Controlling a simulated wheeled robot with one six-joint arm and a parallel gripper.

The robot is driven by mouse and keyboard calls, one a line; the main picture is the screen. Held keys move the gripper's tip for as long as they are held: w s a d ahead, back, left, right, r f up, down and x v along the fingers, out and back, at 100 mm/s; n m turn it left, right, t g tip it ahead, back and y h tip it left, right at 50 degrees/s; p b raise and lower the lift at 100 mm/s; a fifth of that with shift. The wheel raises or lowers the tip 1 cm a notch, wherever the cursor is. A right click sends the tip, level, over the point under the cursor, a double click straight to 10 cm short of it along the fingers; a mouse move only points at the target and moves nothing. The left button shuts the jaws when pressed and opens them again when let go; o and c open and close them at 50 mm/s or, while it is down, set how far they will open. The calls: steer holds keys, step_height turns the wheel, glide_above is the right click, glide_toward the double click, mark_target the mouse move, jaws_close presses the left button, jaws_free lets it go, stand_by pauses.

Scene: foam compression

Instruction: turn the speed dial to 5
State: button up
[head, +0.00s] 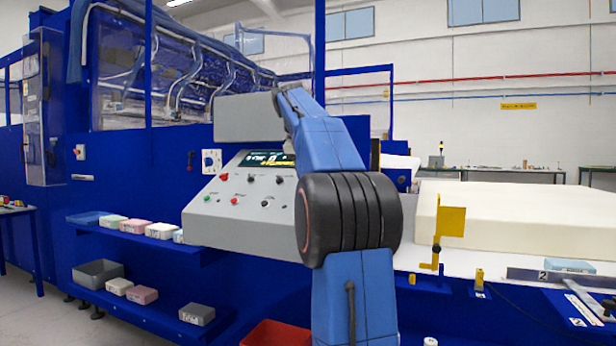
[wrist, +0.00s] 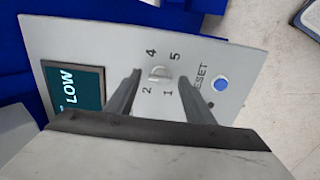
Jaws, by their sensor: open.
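The speed dial (wrist: 158,74) is a small pale knob on a light grey panel face in the wrist view. The printed numbers 4 and 5 lie above it, 2 and 1 below it. No 3 shows; the left finger covers part of that side. I cannot tell which number the knob points to. My gripper (wrist: 159,78) is open, with one dark finger on each side of the knob. A gap shows between the knob and each finger; I cannot tell the depth. In the head view the fingers are hidden behind my arm.
Beside the dial are a dark screen reading LOW (wrist: 75,90) and a blue button (wrist: 221,83) near the word RESET. The head view shows the sloped control console (head: 225,210), a shelf with foam samples (head: 136,226) and a large foam block (head: 530,215).

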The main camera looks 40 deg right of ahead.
steer(key=shift+f, duration=0.1)
steer(key=c, duration=1)
steer(key=shift+c, duration=0.2)
